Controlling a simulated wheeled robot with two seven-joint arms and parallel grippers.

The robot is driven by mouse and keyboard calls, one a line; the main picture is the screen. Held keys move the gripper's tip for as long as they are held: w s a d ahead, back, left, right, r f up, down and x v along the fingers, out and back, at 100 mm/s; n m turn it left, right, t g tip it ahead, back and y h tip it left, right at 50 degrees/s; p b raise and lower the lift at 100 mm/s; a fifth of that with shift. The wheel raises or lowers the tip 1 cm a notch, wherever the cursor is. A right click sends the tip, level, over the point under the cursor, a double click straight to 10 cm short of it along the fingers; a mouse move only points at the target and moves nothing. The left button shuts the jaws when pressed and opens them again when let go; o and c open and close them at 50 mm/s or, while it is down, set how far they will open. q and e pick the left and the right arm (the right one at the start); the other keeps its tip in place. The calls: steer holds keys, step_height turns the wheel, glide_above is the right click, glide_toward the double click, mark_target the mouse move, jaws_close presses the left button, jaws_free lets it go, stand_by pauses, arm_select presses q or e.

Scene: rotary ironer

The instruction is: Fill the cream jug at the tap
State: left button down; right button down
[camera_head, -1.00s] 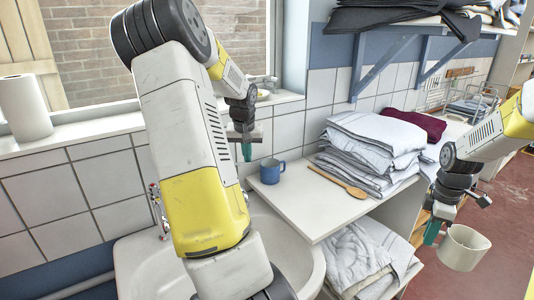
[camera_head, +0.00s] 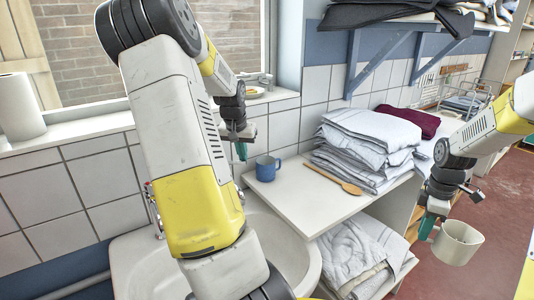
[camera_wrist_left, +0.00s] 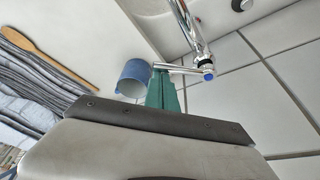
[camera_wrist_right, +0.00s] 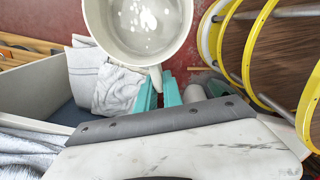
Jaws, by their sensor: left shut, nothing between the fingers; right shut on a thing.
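The cream jug (camera_head: 460,244) is held by my right gripper (camera_head: 428,224), shut on its handle, in open air right of the counter. In the right wrist view the jug (camera_wrist_right: 104,22) shows its open mouth, with pale glints inside; I cannot tell whether these are water. My left gripper (camera_head: 241,148) is shut and empty above the sink side of the counter. In the left wrist view its closed tips (camera_wrist_left: 163,82) are at the lever of the chrome tap (camera_wrist_left: 188,25), which has a blue cap; contact is unclear. The white sink (camera_head: 308,270) is partly hidden by my left arm.
A blue mug (camera_head: 266,169) stands on the white counter (camera_head: 300,205), close to my left gripper. A wooden spoon (camera_head: 335,180) and folded linen (camera_head: 365,145) lie to its right. More cloth (camera_head: 355,255) is on the shelf below. A paper roll (camera_head: 18,108) stands left.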

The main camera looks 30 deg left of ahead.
arm_select(q)
steer(key=shift+s+d+m+h, duration=0.1)
steer(key=shift+s+m+h, duration=0.55)
steer(key=shift+s+m, duration=0.9)
steer(key=shift+s+d+m+h, duration=0.1)
steer(key=shift+s+m+h, duration=0.75)
steer(key=shift+m, duration=1.2)
steer(key=shift+s, duration=0.3)
steer(key=shift+w, duration=0.1)
